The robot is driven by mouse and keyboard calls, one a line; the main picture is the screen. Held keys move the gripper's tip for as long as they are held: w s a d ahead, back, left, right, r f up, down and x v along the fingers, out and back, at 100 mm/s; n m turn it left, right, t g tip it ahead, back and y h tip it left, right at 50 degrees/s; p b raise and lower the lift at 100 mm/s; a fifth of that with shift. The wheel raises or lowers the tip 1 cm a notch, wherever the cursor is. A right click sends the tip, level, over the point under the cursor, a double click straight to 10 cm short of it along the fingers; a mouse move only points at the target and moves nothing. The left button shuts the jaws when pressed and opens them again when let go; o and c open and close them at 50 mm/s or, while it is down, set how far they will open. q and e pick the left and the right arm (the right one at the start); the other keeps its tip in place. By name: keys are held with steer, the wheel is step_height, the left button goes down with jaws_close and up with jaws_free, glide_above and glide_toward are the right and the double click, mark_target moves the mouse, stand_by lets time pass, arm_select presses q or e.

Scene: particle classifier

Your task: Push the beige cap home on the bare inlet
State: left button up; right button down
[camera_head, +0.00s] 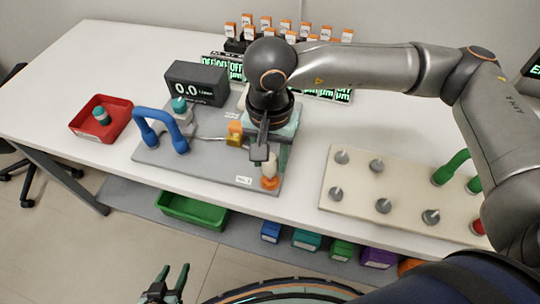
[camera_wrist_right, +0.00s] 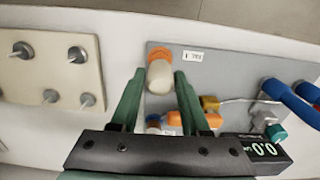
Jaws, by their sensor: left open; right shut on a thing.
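The beige cap (camera_head: 269,163) is near the front right corner of the grey board (camera_head: 205,165). It also shows in the right wrist view (camera_wrist_right: 160,76), between the fingertips of my right gripper (camera_wrist_right: 160,75). My right gripper is shut on the cap. An orange round part (camera_head: 269,183) sits right against the cap on the board, and it shows in the wrist view (camera_wrist_right: 160,55). I cannot tell whether a gap lies between them, and no bare inlet is clearly visible. My left gripper (camera_head: 173,277) is open and empty, off the table's front edge.
A blue hose (camera_head: 153,114), a yellow-orange fitting (camera_head: 235,132) and a black display reading 0.0 (camera_head: 197,83) stand at the board. A red tray (camera_head: 86,131) is left. A beige peg board (camera_head: 345,198) is right. A green bin (camera_head: 190,211) sits below.

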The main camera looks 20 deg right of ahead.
mark_target(270, 170)
steer(key=shift+f+b, duration=1.2)
steer(key=shift+b, duration=0.15)
steer(key=shift+f, duration=0.2)
steer(key=shift+f+b, duration=0.2)
steer(key=shift+b, duration=0.25)
steer(key=shift+f, duration=0.2)
steer(key=shift+c, duration=1.5)
jaws_free()
